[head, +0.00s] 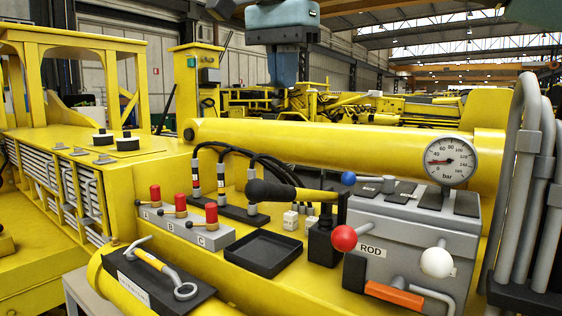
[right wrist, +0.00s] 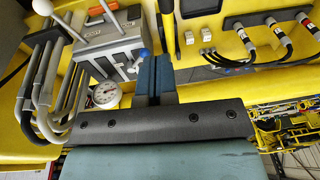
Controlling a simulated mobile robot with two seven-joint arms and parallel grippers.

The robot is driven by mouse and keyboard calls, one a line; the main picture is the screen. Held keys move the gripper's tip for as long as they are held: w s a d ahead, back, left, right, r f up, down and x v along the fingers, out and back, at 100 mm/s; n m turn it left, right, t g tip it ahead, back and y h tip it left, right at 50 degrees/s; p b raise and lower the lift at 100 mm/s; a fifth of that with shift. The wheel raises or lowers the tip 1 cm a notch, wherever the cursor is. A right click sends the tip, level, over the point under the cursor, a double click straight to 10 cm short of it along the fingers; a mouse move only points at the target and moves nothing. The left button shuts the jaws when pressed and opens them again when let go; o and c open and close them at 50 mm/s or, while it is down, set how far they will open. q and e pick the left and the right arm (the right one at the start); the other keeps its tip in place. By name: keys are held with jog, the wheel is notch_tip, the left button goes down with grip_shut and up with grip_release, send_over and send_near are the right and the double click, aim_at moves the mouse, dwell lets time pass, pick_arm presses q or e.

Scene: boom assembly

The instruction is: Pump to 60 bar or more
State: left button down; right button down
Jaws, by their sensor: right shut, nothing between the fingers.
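The pump lever with its black grip (head: 270,191) reaches left from the black pump body (head: 325,235), and nothing holds it. The round pressure gauge (head: 450,160), marked bar, stands at the right; its red needle points left, low on the scale, below the 40 mark as far as I can tell. The gauge also shows in the right wrist view (right wrist: 106,94). My right gripper (head: 284,72) is shut and empty, pointing down, above and behind the lever and apart from it. Its blue fingers (right wrist: 153,75) fill the middle of the wrist view. My left gripper is not in view.
A grey valve box labelled ROD (head: 400,235) carries a red-knob lever (head: 344,238) and a white-knob lever (head: 436,262). A thick yellow cylinder (head: 300,140) runs behind. Red-topped levers (head: 180,204), an empty black tray (head: 263,258) and bent grey pipes (head: 520,170) stand around.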

jog(key=p, duration=0.2)
send_over(278, 185)
jog(key=d, duration=0.1)
notch_tip(278, 185, down, 10)
jog(key=shift+w+a+f, duration=0.1)
jog(key=shift+a+f, duration=0.05)
jog(key=shift+f, duration=0.45)
jog(key=shift+a+f, duration=0.15)
jog(key=shift+f, duration=0.45)
jog(key=shift+a+f+p, duration=0.3)
jog(key=shift+f+p, duration=0.05)
jog(key=shift+f, duration=0.3)
jog(key=shift+d+f, duration=0.1)
